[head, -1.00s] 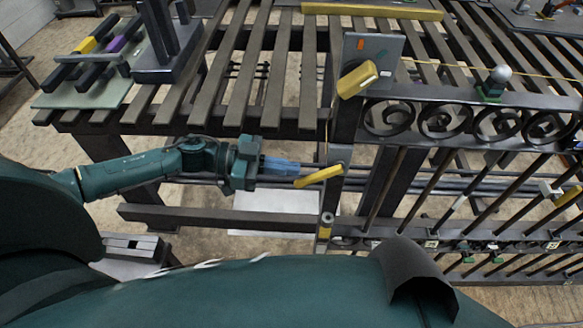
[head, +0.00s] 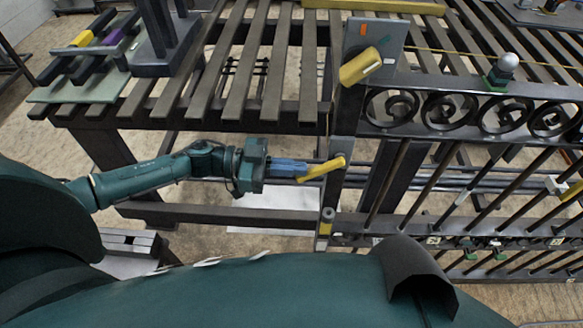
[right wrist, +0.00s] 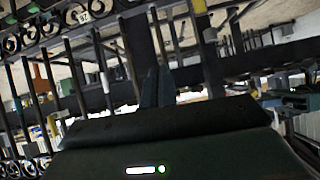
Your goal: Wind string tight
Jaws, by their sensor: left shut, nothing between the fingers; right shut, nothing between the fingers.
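A yellow crank handle (head: 322,168) sits on the dark gate post and slants up to the right in the head view. My left gripper (head: 300,168), with blue fingers, is shut and empty, its tips at or very near the handle's left end; contact cannot be told. Above, a yellow cylinder (head: 361,67) is mounted by a grey plate (head: 378,34) with an orange mark. A thin yellow string (head: 450,53) runs right from the plate, behind a grey ball-topped post (head: 507,64). In the right wrist view my right gripper (right wrist: 153,86) is shut and empty before dark bars.
The iron gate (head: 405,180) with scrolls and slanted rods fills the right side. A slatted bench (head: 230,90) stands behind my left arm. Open floor shows below the bench.

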